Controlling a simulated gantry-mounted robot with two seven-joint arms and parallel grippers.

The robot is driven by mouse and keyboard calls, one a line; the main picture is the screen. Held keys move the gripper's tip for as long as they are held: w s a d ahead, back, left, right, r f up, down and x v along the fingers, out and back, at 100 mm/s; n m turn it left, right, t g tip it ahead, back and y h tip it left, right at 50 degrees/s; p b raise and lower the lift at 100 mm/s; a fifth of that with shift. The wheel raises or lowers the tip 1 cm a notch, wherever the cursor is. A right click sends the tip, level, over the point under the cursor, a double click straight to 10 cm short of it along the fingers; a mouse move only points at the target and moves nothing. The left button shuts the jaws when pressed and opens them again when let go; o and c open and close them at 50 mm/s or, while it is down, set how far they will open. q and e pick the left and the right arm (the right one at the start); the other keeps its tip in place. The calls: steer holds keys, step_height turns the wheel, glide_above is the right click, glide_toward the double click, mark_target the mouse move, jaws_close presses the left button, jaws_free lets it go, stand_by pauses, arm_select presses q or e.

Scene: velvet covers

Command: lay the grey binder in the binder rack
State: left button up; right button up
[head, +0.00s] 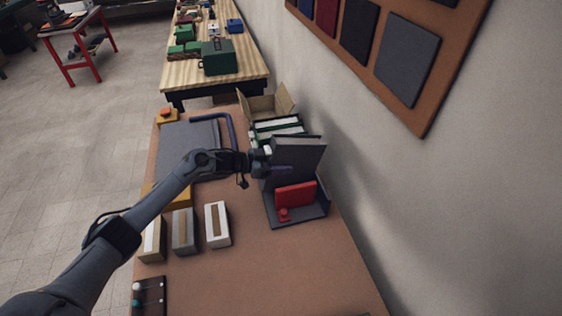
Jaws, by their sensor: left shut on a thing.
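My left gripper (268,163) reaches in from the left and is shut on the grey binder (303,153). The binder stands roughly upright, close against the wall side of the table. A dark grey open rack (318,210) sits directly below and in front of it. A red block (295,195) shows in the rack. The binder's lower edge is hidden behind the red block and the gripper, so I cannot tell whether it touches the rack floor. My right gripper is out of view.
Behind the binder are white-and-green items (278,126) and an open cardboard box (268,104). Several upright boxes, one white (217,225), stand left of the rack. A grey mat (190,140) lies under my arm. The front right of the brown table (290,270) is clear.

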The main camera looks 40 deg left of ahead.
arm_select(q)
steer(key=o, duration=1.4)
steer(key=shift+o, duration=0.5)
steer(key=shift+f, duration=0.1)
steer(key=shift+s+a, duration=0.1)
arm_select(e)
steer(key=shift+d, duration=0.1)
arm_select(q)
steer(key=p+v, duration=0.1)
steer(key=v, duration=0.9)
steer(key=shift+s+a+r, duration=0.15)
steer(key=shift+s+r, duration=0.05)
steer(key=shift+r, duration=0.05)
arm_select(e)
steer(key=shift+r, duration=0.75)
arm_select(q)
steer(key=shift+a, duration=0.1)
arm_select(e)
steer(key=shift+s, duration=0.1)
